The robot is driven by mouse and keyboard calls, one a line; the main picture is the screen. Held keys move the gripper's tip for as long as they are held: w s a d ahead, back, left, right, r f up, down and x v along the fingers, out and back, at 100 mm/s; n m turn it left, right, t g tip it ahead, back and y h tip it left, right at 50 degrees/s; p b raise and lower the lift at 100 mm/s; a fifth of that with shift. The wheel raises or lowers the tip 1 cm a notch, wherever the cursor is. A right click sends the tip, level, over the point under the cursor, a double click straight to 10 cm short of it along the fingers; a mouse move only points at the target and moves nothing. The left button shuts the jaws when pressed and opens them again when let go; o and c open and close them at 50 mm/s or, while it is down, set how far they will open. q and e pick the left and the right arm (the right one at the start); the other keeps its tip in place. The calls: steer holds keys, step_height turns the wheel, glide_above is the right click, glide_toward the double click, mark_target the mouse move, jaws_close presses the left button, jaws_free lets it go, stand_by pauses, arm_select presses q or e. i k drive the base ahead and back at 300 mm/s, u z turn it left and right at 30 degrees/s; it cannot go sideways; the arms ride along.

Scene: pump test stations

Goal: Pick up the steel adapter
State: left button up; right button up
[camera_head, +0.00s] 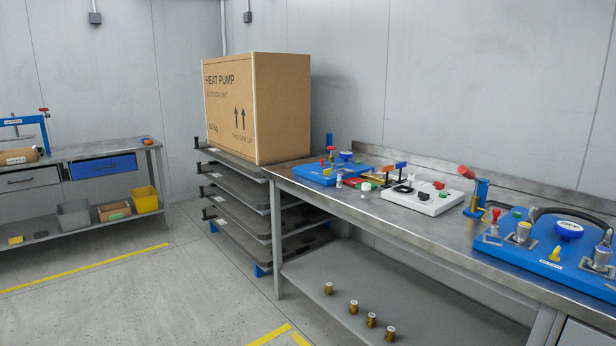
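Two small pale or silvery pieces stand near the front edge of the metal bench (428,229): a slim one (339,182) and a white-topped one (366,190). They are too small for me to tell if either is the steel adapter. Several brass fittings with pale tops, one of them at the left (328,288), stand in a row on the bench's lower shelf (420,310). Neither of my grippers is in view.
A blue pump station (545,262) stands at the right, a white station (436,205) mid-bench and a blue one (322,177) at its far end. A large heat pump carton (258,105) sits on stacked dark trays (238,200). Another workbench (100,150) is left; floor between is clear.

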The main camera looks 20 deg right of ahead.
mark_target(366, 191)
steer(key=z, duration=0.25)
steer(key=i, duration=1.4)
steer(key=z, duration=0.65)
